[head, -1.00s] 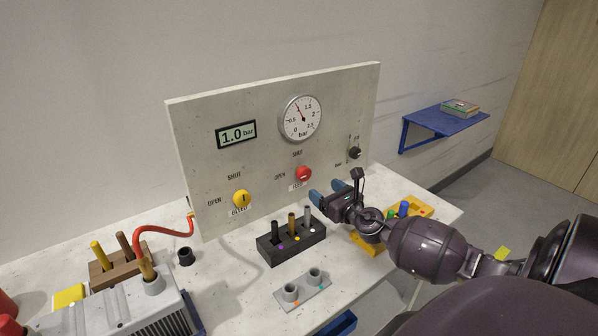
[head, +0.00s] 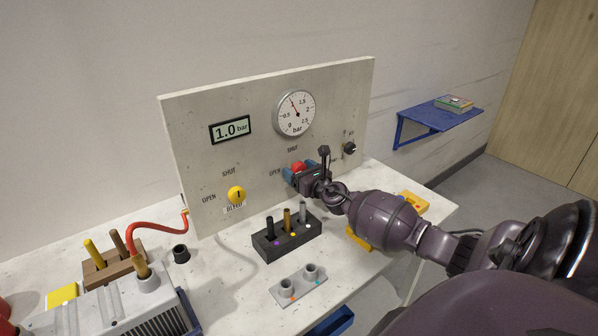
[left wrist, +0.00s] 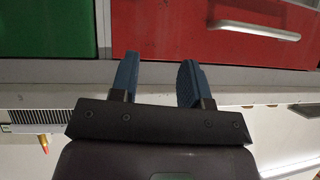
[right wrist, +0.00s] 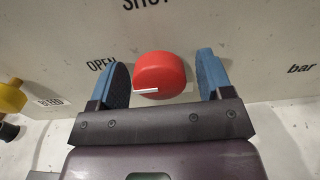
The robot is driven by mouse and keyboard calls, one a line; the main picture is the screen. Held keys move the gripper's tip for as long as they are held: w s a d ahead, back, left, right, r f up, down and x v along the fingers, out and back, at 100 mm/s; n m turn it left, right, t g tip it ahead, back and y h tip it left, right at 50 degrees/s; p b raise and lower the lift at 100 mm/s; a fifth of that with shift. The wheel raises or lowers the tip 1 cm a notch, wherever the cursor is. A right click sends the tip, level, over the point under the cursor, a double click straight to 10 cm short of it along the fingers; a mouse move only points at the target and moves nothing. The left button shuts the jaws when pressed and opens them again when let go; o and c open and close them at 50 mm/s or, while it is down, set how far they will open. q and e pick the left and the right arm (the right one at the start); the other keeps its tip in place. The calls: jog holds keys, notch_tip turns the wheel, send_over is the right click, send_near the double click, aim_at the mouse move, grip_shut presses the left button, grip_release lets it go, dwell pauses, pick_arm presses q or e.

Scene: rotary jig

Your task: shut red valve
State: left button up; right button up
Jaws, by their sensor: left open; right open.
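The red valve (head: 299,167) is a round knob on the upright panel (head: 190,135), below the word SHUT. In the right wrist view the red valve (right wrist: 160,75) shows a white mark at its lower left, running roughly level toward the OPEN side. My right gripper (head: 297,176) is open at the valve. In the right wrist view its blue fingers (right wrist: 162,80) stand on both sides of the knob, with gaps visible. My left gripper (left wrist: 158,80) is open and empty in front of red and green drawer fronts, and is not seen in the head view.
The yellow bleed valve (head: 236,194) is left of the red one. A gauge (head: 295,113) and a 1.0 bar display (head: 230,129) sit above. A dark block with pegs (head: 287,239) and a grey two-socket plate (head: 298,286) stand below. A black knob (head: 349,148) is at right.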

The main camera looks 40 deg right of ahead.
jog(key=c, duration=0.9)
pick_arm(q)
jog(key=shift+s+f, duration=0.15)
jog(key=shift+s, duration=0.15)
